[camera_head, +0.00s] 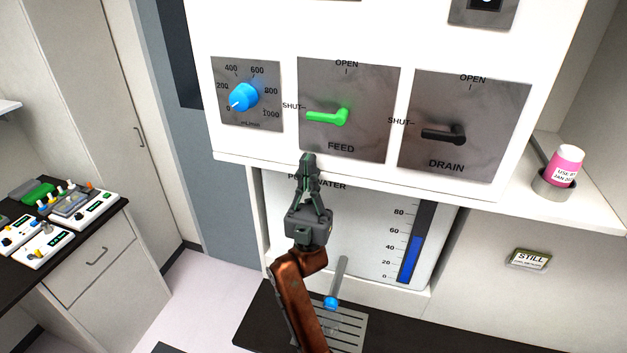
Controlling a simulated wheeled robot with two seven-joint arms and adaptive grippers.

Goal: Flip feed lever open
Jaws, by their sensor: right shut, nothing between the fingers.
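The green feed lever (328,117) sits on the grey FEED plate (372,88) of the white machine front. Its handle points left, toward the word SHUT, with OPEN marked above it. My right gripper (309,157) is shut and empty. It points up, below and slightly left of the lever, by the lower edge of the panel. A gap shows between its tips and the lever in the picture; the depth between them I cannot tell. My left gripper is not in view.
A black drain lever (444,134) is right of the feed plate, also pointing to SHUT. A blue dial (243,97) is to the left. A pink bottle (565,166) stands in a holder at right. A blue level gauge (411,258) is below. Consoles (62,212) rest on the left counter.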

